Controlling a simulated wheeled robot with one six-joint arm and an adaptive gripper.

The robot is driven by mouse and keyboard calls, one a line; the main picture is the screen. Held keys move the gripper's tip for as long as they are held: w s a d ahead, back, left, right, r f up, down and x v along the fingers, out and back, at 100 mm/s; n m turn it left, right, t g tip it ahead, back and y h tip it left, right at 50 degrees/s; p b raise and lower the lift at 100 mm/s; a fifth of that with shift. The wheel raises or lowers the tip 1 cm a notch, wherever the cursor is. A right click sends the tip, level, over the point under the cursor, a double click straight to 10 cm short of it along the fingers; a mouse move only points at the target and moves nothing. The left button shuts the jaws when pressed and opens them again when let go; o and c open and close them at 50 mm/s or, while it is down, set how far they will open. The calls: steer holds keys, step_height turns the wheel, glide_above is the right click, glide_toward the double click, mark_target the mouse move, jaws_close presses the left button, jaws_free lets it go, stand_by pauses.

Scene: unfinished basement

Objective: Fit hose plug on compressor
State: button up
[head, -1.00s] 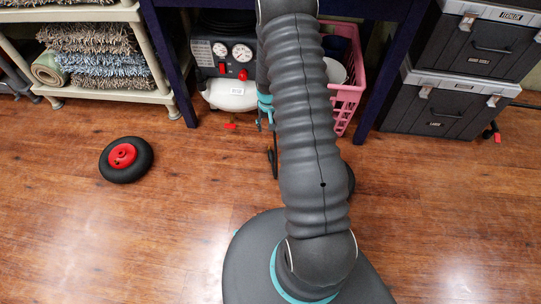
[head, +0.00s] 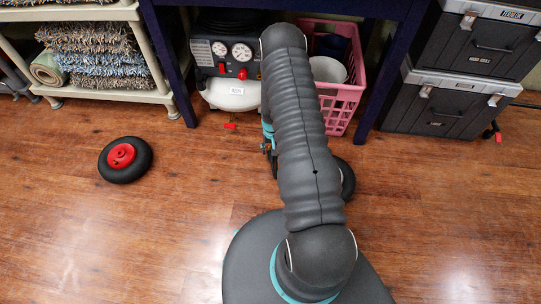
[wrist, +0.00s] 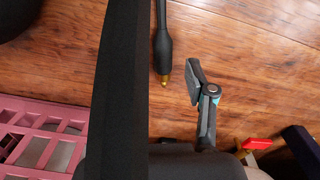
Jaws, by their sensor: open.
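The compressor (head: 222,50) stands under the blue bench, with two gauges, a red knob and a white tank; my arm covers its right side. Its red lever (head: 230,125) is low in front and also shows in the wrist view (wrist: 257,143). The hose plug (wrist: 163,55) is a dark stem with a brass tip above the wood floor. One finger of my gripper (wrist: 175,92) shows just right of the brass tip, apart from it. My gripper is open; a wide black bar hides the left, and I cannot tell whether the plug is between the fingers.
A pink basket (head: 340,105) with containers stands right of the compressor. Black tool cases (head: 440,105) are stacked further right. A shelf with rugs (head: 100,50) is at left. A black wheel with a red hub (head: 125,160) lies on the floor. Front floor is clear at both sides.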

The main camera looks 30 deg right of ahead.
mark_target(270, 154)
steer(key=shift+a+f, duration=0.2)
steer(key=shift+f, duration=2.4)
jaws_close()
